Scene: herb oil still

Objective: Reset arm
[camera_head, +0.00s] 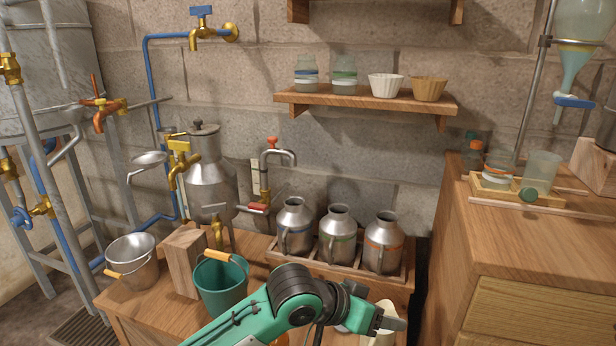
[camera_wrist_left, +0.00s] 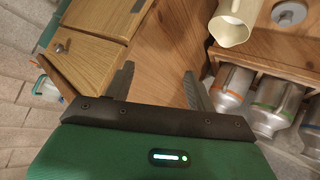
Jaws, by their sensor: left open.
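My left arm comes in from the bottom of the head view, and its gripper (camera_head: 388,322) hangs in front of the wooden bench, partly cut off by the lower edge. In the left wrist view my left gripper (camera_wrist_left: 158,76) has its two dark fingers spread apart with nothing between them. A cream jug (camera_wrist_left: 233,24) stands to the right of the fingers, apart from them. My right gripper is in neither view.
Three metal jugs (camera_head: 338,235) stand in a wooden rack behind my arm. A green bucket (camera_head: 222,287) and a metal bucket (camera_head: 132,262) stand left on the bench. A wooden cabinet (camera_head: 540,240) rises at right. A wall shelf (camera_head: 365,101) holds jars and cups.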

